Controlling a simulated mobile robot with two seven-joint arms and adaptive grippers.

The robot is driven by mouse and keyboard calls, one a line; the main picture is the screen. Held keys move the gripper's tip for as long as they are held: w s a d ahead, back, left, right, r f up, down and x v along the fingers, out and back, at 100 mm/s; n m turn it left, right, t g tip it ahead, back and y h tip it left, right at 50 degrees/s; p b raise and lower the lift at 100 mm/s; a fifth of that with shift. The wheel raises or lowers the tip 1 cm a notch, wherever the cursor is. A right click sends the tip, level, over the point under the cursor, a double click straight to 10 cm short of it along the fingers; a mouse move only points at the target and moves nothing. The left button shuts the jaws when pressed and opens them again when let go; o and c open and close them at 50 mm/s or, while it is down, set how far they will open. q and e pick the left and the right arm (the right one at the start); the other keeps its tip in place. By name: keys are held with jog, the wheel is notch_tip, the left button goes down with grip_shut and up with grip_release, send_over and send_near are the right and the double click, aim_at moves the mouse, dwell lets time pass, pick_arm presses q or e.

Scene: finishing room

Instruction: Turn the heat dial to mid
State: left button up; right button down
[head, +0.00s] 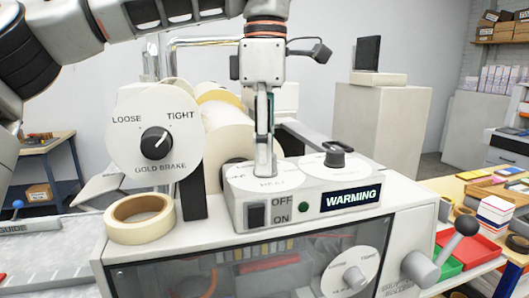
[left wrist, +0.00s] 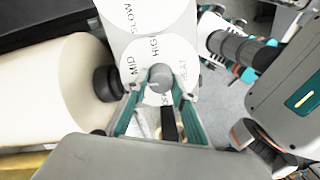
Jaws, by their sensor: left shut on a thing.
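The heat dial (head: 240,181) is a round white face on the control box, marked HEAT. My left gripper (head: 265,172) points straight down over it and hides much of the dial and its knob. In the left wrist view the dial face (left wrist: 155,97) shows MID, HIGH and HEAT. The grey knob (left wrist: 160,77) stands between the teal fingers of my left gripper (left wrist: 160,94), which is shut on it. I cannot tell which mark the knob points at.
Beside the heat dial is another dial with a black knob (head: 338,157). The box front has an OFF/ON switch (head: 257,215), a green light (head: 304,207) and a display (head: 350,198) reading WARMING. A GOLD BRAKE dial (head: 130,130), tape roll (head: 140,217) and large roll (head: 228,130) stand close by.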

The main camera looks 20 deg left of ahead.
pick_arm(q)
jog(key=shift+m, duration=1.7)
jog(key=o, duration=1.1)
jog(key=r, duration=1.2)
jog(key=shift+w, duration=0.2)
